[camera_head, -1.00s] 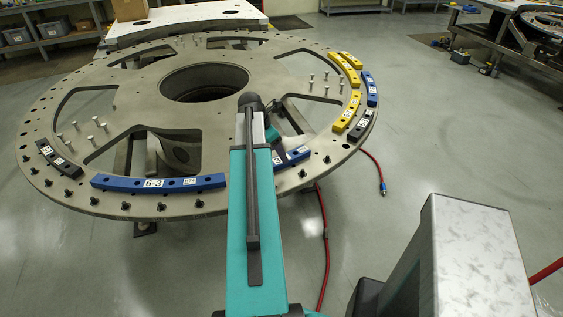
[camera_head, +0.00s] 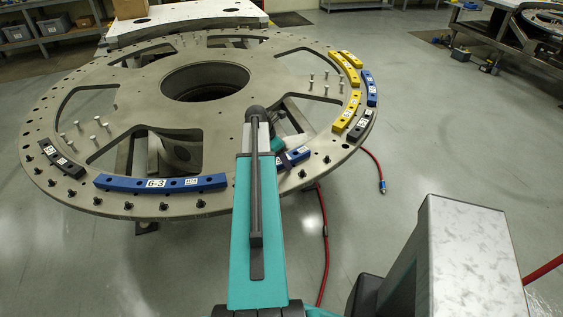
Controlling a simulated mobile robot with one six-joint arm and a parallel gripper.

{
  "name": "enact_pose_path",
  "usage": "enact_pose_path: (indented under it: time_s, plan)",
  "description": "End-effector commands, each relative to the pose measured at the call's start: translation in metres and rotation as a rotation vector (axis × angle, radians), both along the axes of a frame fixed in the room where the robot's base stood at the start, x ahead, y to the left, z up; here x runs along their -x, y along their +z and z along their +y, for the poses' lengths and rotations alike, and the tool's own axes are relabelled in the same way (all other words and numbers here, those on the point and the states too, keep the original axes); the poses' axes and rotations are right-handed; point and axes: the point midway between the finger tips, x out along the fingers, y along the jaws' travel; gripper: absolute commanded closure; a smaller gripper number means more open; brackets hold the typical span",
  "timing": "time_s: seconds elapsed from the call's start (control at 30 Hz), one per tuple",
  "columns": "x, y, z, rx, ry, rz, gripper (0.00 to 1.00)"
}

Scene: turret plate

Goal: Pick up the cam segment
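Several cam segments lie along the rim of the round turret plate (camera_head: 215,130); I cannot tell which one the task means. A long blue segment marked 6-3 (camera_head: 160,183) lies on the front rim. A short blue segment (camera_head: 296,156) lies right of my arm, its left end partly hidden by the arm. A black segment (camera_head: 63,159) lies on the left rim. My arm reaches over the front rim; my gripper does not show.
Upright bolts (camera_head: 327,83) stand on the plate at the right, with others (camera_head: 88,131) at the left. The plate has large cutouts and a round central hole (camera_head: 205,82). A red hose (camera_head: 322,240) runs along the floor. Shelves stand at the back.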

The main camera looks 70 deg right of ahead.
Motion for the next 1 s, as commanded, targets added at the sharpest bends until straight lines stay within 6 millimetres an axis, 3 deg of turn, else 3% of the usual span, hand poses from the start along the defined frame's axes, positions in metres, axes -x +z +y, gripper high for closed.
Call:
enact_pose_path:
  time_s: [0.3, 0.63, 1.0]
  plan:
    - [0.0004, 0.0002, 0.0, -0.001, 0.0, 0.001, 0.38]
    - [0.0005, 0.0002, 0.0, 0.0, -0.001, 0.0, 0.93]
    - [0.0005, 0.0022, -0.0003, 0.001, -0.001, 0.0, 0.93]
